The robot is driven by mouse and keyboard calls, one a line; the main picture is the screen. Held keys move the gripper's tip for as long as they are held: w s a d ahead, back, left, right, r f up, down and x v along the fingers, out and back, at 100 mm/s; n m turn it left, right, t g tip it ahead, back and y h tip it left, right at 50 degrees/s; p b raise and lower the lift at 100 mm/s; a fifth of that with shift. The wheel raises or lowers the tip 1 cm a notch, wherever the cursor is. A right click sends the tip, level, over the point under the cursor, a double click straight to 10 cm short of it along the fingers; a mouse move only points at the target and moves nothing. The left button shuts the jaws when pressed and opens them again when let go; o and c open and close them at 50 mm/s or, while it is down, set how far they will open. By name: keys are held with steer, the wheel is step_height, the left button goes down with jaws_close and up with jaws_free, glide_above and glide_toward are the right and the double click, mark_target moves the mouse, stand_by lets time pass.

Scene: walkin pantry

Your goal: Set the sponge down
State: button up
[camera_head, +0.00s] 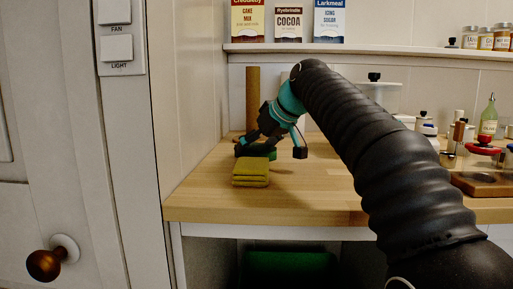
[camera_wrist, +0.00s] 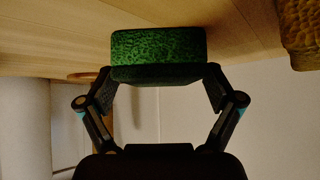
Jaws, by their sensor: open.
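A green sponge (camera_wrist: 158,46) is in front of my gripper (camera_wrist: 160,82) in the wrist view, with a fingertip near each of its lower corners. The fingers are spread and not closed on it. In the head view my gripper (camera_head: 272,151) is low over the left part of the wooden counter (camera_head: 310,208). A little of the green sponge (camera_head: 272,155) shows between the fingers. It appears to rest on the counter; its underside is hidden. A yellow sponge-like stack (camera_head: 251,173) lies just in front of it, and its edge shows in the wrist view (camera_wrist: 299,30).
A brown upright cylinder (camera_head: 252,98) stands behind my gripper by the left wall. Jars, a bottle (camera_head: 488,115) and a wooden board (camera_head: 486,184) are at the right. A shelf (camera_head: 380,50) with boxes is above. The front middle counter is clear.

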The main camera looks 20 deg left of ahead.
steer(key=p+v, duration=0.2)
steer(key=v, duration=1)
